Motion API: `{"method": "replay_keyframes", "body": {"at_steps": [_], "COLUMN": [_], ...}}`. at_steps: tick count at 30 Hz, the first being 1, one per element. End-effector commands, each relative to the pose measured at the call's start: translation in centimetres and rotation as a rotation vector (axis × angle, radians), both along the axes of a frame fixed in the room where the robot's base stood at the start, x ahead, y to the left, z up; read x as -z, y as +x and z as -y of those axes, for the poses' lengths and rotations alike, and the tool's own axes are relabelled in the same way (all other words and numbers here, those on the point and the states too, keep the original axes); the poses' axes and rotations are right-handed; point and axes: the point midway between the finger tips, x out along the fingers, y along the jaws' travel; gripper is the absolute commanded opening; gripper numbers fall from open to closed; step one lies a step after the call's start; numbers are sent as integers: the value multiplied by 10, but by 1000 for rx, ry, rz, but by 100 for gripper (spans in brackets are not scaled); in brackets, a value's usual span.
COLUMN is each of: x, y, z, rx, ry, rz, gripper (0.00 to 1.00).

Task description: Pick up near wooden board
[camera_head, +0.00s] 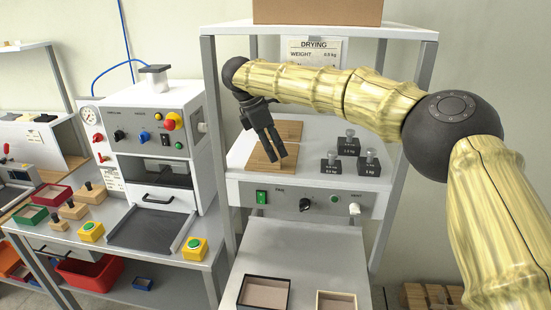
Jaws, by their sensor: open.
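Two flat wooden boards lie on the white top of the drying unit (236,152). The near wooden board (257,161) is toward the front, and the far wooden board (291,129) lies just behind it. My gripper (276,157) is open and empty, with its dark fingers pointing down over the near board and hiding part of it. I cannot tell from this single view whether the fingertips touch the board or hang above it.
Several black weights (347,146) with knobs stand right of the boards. Frame posts (213,120) flank the unit, and a shelf with a cardboard box (315,11) is above. Two open trays (264,293) sit below in front. A white press (155,130) stands left.

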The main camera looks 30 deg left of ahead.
Motion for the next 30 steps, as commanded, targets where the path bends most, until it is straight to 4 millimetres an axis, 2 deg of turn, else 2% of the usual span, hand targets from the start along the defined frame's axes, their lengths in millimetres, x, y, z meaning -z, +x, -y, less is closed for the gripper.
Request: {"method": "replay_keyframes", "body": {"at_steps": [3,12,20,23,29,30], "x": [4,35,38,39,39,39], "y": [3,13,13,13,13,13], "z": [3,12,12,12,12,12], "rx": [-1,0,-1,-1,-1,-1], "ry": [-4,-1,-1,-1,-1,-1], "rz": [5,2,2,2,2,2], "gripper": [52,52,52,38,1,0]}}
